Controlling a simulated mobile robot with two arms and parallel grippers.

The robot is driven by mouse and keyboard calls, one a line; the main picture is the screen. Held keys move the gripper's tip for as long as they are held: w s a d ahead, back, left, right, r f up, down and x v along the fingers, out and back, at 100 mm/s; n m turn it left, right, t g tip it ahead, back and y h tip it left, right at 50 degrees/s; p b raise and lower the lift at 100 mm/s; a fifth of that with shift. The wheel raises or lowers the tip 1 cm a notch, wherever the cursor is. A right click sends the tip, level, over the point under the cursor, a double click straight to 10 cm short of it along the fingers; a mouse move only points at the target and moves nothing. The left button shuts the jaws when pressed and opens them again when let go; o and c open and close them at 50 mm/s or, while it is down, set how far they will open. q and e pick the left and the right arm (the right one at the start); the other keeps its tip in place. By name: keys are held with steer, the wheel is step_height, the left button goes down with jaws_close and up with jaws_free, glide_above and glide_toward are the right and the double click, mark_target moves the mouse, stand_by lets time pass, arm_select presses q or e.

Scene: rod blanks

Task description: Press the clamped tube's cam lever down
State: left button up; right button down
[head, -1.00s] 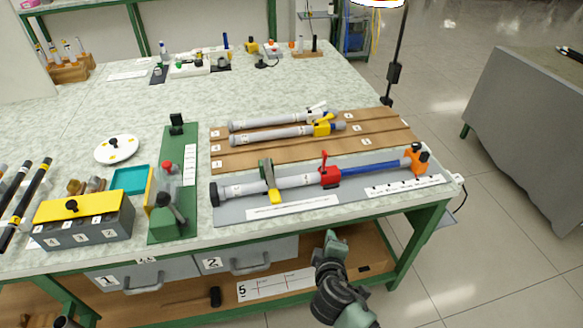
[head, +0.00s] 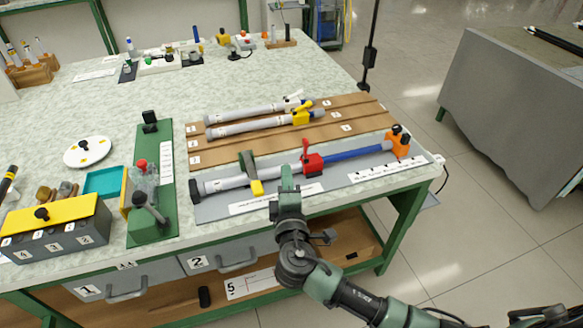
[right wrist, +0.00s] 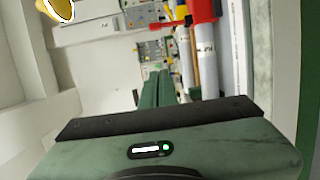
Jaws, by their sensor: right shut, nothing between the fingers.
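The clamped tube (head: 227,183) lies on the grey board (head: 215,209) near the bench's front edge, grey on the left with a blue rod (head: 353,154) running right. A red collar (head: 314,164) sits on it, and its red cam lever (head: 305,148) stands up, tilted slightly left. In the right wrist view the red collar (right wrist: 203,12) is at the top, with the lever (right wrist: 168,25) pointing left. My right gripper (head: 287,174) is shut and empty, just left of the red collar at the front of the tube; its fingers (right wrist: 158,90) show closed together. My left gripper is out of view.
A dark green toggle arm with a yellow end (head: 257,187) stands left of my right gripper. An orange end holder (head: 398,143) is at the right. Two tubes (head: 250,115) lie on the brown rack (head: 356,118) behind. A green fixture (head: 150,205) stands left.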

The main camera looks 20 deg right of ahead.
mark_target(305, 149)
steer(key=w+d+p, duration=0.2)
steer(key=w+d, duration=0.3)
steer(key=w, duration=0.3)
steer(key=shift+d, duration=0.35)
